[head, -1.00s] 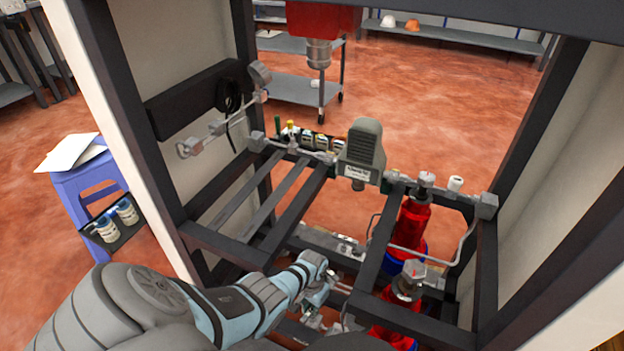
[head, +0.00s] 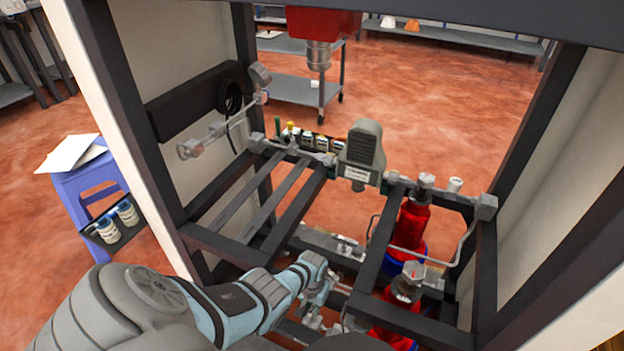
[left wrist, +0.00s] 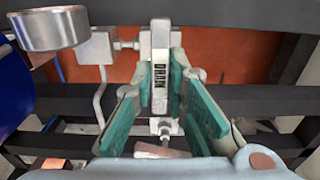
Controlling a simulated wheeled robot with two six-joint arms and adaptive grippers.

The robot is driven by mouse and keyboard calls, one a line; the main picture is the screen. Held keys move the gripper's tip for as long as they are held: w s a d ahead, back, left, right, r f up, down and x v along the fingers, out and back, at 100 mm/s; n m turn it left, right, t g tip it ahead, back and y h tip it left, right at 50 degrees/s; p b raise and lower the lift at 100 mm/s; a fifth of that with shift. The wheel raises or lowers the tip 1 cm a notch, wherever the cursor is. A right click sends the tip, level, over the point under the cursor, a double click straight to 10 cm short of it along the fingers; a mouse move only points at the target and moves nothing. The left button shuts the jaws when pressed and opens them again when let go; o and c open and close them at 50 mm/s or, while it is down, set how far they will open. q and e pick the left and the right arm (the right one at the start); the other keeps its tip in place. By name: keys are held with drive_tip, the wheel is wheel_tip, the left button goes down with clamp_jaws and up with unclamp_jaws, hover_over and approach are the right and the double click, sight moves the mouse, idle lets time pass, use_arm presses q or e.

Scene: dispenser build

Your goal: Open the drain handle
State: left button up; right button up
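The drain handle (left wrist: 160,45) is a light grey upright lever marked DRAIN, in the upper middle of the left wrist view. My left gripper (left wrist: 160,85) has its green-padded fingers on both sides of the lever, and the pads lie close against it. It looks shut on the lever. In the head view my left gripper (head: 322,290) is low inside the dark frame, at the end of the arm from the left. The handle cannot be made out clearly there. My right gripper is not in view.
Dark frame bars (head: 385,240) surround my left arm closely. Red cylinders (head: 408,225) stand to its right. A grey metal cup-shaped part (left wrist: 48,28) and a thin pipe (left wrist: 98,100) are left of the handle. A blue stool (head: 88,185) stands outside the frame.

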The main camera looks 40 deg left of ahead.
sight(312, 309)
use_arm(q)
drive_tip(key=o, duration=0.4)
drive_tip(key=shift+w+a+r, duration=0.1)
drive_tip(key=shift+r, duration=0.35)
wheel_tip(312, 309, up, 11)
idle(0.3)
